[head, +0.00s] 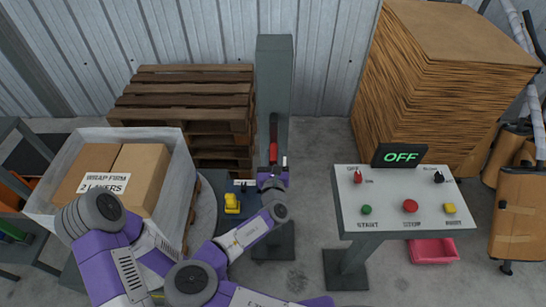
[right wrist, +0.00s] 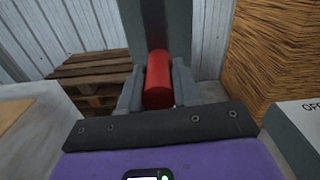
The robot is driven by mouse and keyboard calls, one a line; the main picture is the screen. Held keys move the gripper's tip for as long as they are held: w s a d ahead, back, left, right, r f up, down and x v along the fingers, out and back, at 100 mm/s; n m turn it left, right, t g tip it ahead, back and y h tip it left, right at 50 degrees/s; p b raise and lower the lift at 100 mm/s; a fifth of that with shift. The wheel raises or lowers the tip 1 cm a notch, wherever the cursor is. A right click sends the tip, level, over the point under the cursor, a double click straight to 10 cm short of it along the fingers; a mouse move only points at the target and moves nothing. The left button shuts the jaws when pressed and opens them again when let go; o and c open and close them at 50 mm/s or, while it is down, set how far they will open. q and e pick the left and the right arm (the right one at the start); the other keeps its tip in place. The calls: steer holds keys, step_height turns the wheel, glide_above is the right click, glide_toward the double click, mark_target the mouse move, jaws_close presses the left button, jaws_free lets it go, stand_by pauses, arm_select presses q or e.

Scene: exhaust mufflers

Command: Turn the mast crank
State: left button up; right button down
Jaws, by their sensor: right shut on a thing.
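The mast (head: 274,85) is a grey-green upright post on a floor plate, in the middle of the head view. Its crank has a dark arm (head: 274,127) and a red handle (head: 273,153) on the near face of the mast. My right gripper (head: 272,170) is at the handle. In the right wrist view the red handle (right wrist: 158,80) stands between the two grey fingers, which are shut on it. My left arm shows at the lower left of the head view, but its gripper fingers are not visible.
A control panel (head: 395,225) reading OFF stands to the right, with knobs and buttons. Boxes marked for wrapping (head: 127,165) sit left. Stacked pallets (head: 190,88) and a tall brown stack (head: 430,70) stand behind. A pink bin (head: 433,250) lies on the floor.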

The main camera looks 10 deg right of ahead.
steer(key=c, duration=0.8)
jaws_free()
steer(key=shift+d+f, duration=0.1)
steer(key=shift+d, duration=0.15)
steer(key=shift+a, duration=0.1)
steer(key=p, duration=0.7)
glide_toward(275, 125)
steer(key=w, duration=0.2)
steer(key=w+d, duration=0.1)
steer(key=w, duration=0.2)
steer(key=shift+w, duration=0.15)
